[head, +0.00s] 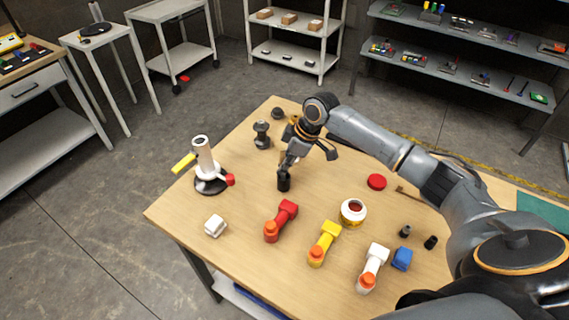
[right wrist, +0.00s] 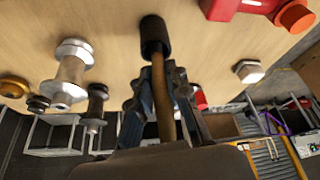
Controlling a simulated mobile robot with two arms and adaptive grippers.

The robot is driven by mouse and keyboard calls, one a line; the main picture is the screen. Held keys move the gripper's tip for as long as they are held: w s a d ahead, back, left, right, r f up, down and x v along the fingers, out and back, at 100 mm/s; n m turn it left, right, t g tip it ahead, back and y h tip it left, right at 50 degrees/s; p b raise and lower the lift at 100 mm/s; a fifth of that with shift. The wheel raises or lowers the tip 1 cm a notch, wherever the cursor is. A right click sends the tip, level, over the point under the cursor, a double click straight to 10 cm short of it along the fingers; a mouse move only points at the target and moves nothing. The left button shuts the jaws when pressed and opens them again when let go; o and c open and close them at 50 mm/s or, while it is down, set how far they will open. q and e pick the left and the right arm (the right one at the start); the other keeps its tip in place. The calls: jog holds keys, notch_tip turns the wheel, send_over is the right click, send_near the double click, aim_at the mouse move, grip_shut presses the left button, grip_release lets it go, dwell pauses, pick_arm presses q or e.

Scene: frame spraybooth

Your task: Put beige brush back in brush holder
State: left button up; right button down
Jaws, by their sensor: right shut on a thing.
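My right gripper (head: 290,160) is low over the middle of the table. It is shut on a thin tan-brown handle, which I take as the beige brush (right wrist: 160,95). The handle's far end meets a short black cylinder (right wrist: 154,36), which also shows below the gripper in the head view (head: 283,183). I cannot tell whether the cylinder touches the table. To the left stands a white upright cylinder (head: 204,155) on a round black base, with a yellow piece and a red piece sticking out; it may be the brush holder. My left gripper is not in view.
Dark spool-shaped parts (head: 262,136) stand behind the gripper. In front lie a white block (head: 215,225) and red (head: 280,222), yellow (head: 324,243) and white (head: 372,268) bottle-like items.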

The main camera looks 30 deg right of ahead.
jog(key=shift+f, duration=0.45)
jog(key=c, duration=1.2)
grip_release()
jog(key=v, duration=1.2)
jog(key=shift+a, duration=0.1)
